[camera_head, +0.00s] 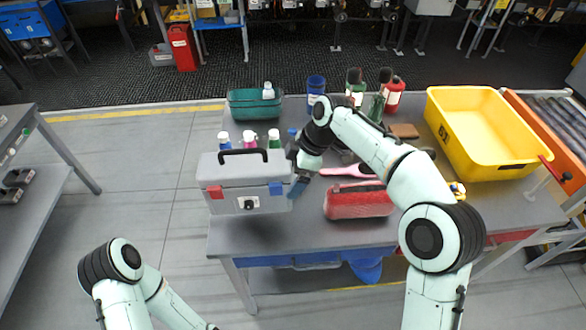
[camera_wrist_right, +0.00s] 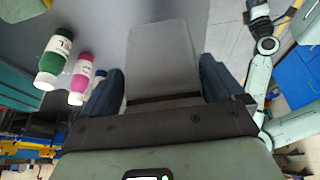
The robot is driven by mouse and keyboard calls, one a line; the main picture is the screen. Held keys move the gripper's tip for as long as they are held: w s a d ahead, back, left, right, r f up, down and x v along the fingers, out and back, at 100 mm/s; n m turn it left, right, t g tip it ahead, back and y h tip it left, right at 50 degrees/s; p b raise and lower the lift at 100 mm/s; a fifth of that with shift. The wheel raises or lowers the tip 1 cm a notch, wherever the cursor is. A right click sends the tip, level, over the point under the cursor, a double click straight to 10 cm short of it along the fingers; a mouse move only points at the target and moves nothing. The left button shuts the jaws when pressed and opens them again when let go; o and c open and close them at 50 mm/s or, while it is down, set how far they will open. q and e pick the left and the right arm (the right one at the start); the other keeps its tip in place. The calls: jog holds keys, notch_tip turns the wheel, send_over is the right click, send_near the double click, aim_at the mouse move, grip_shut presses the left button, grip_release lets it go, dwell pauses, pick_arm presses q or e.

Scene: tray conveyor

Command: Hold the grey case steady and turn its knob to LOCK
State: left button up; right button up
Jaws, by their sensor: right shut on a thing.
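The grey case (camera_head: 225,172) stands upright on the table's left front part, with a black handle on its lid. A red latch (camera_head: 214,192) and a blue latch (camera_head: 276,188) are on its front. Its knob (camera_head: 249,205) sits low in the front middle, too small to read its setting. My right gripper (camera_head: 298,186) is at the case's right end. In the right wrist view its dark blue fingers (camera_wrist_right: 160,85) are shut on the grey case (camera_wrist_right: 162,50), one on each side. My left arm is at the bottom left, its gripper outside the head view.
Several bottles (camera_head: 249,140) stand behind the case near a green bin (camera_head: 244,104). A red pouch (camera_head: 358,201) lies right of the case, with a pink-handled item (camera_head: 345,171) behind it. A yellow tub (camera_head: 485,135) fills the right side. Open floor lies left of the table.

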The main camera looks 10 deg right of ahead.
pick_arm(q)
jog(key=shift+s+f+b, duration=0.65)
jog(key=shift+f+b, duration=0.05)
jog(key=shift+f, duration=0.25)
jog(key=shift+s+f+b, duration=0.6)
jog(key=shift+f+b, duration=0.1)
jog(key=shift+f, duration=0.25)
pick_arm(e)
notch_tip(320, 180, down, 8)
pick_arm(q)
jog(key=shift+f, duration=0.15)
pick_arm(e)
jog(key=shift+f, duration=0.2)
jog(key=o, duration=1.3)
jog(key=shift+f, duration=0.1)
jog(key=c, duration=1.3)
